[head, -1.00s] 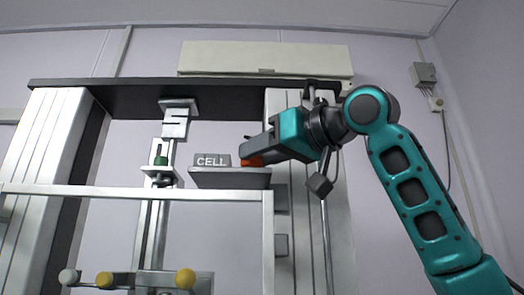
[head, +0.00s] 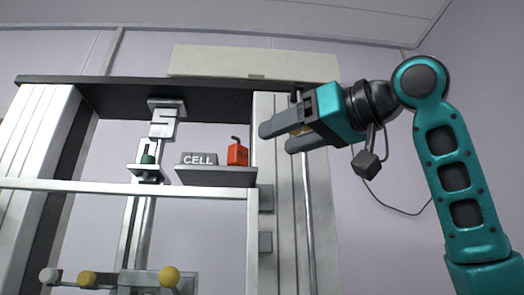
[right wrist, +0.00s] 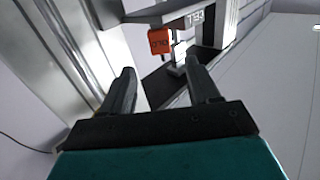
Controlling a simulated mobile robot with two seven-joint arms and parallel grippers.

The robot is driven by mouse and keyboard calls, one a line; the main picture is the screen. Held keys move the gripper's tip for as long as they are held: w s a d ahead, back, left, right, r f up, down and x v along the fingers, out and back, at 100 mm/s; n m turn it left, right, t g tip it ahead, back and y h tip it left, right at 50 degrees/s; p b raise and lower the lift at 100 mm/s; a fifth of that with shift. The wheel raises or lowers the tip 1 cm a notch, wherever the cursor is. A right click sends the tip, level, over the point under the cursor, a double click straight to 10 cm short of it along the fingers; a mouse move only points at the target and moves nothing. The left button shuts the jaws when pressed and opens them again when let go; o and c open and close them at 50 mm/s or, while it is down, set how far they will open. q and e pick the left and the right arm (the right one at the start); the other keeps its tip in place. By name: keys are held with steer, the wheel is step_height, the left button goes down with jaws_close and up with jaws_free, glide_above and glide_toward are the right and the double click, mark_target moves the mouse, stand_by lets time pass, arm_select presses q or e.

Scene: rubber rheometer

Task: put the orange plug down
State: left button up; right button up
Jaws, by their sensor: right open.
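The orange plug (head: 237,154) stands upright on the right part of a small grey shelf (head: 215,176), beside a grey block marked CELL (head: 199,159). In the right wrist view the orange plug (right wrist: 160,42) appears beyond the fingers, at the edge of the shelf, with nothing holding it. My right gripper (head: 279,139) is open and empty, to the right of the plug and apart from it. Its two fingers (right wrist: 161,92) also show spread in the right wrist view. My left gripper is not in view.
A metal frame with a dark top beam (head: 130,93) surrounds the shelf, and its right upright (head: 283,200) stands behind my right gripper. A horizontal rail (head: 100,189) crosses below the shelf. Yellow and white knobs (head: 169,277) are lower left. Open space lies at the right.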

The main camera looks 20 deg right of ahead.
steer(key=shift+v, duration=1.75)
